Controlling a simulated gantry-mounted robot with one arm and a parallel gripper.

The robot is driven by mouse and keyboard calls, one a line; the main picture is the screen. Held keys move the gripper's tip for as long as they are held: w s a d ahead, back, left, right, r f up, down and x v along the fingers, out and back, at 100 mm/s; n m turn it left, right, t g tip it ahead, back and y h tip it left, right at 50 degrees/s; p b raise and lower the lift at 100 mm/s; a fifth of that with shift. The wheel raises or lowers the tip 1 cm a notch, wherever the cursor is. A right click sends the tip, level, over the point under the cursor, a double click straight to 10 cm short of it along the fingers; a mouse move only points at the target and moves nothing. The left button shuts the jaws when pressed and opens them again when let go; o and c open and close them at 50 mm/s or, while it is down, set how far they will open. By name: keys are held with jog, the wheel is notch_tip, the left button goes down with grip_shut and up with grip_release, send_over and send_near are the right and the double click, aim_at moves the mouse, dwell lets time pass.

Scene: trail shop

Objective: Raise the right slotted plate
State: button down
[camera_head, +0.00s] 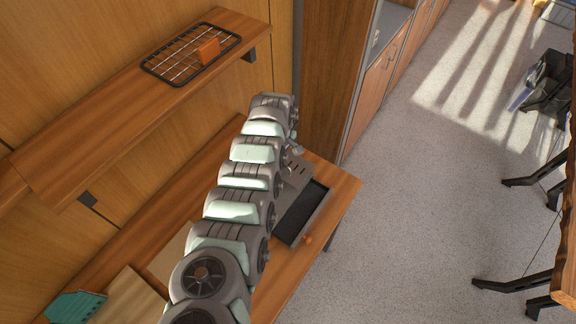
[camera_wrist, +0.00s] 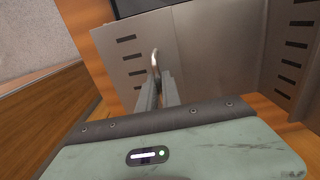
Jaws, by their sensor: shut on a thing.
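A grey metal slotted plate (camera_head: 299,171) stands on the wooden bench beside the end of my arm. In the wrist view a broad grey plate (camera_wrist: 200,45) with dark slots along its left side fills the middle. A second slotted grey panel (camera_wrist: 293,50) stands at an angle on the right. My gripper (camera_wrist: 158,75) is in front of the broad plate, its fingers close together, shut on a small shiny metal handle (camera_wrist: 154,58). The handle is mostly hidden between the fingers. In the head view my arm hides much of the plates.

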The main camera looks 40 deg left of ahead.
jog(key=shift+w+r, duration=0.5)
jog(key=shift+r, duration=0.1)
jog(key=shift+w+f+b, duration=0.1)
jog(key=shift+w+b, duration=0.05)
jog(key=shift+b, duration=0.65)
jog(key=shift+w+a+b, duration=0.1)
jog(key=shift+w+b, duration=0.15)
jog(key=shift+b, duration=0.6)
jog(key=shift+w+r+b, duration=0.45)
jog(key=shift+w+b, duration=0.05)
jog(key=shift+b, duration=0.25)
jog(key=shift+w+r, duration=0.1)
jog(key=shift+r, duration=0.15)
jog(key=shift+w+f+b, duration=0.15)
jog(key=shift+f+b, duration=0.05)
jog(key=shift+b, duration=0.4)
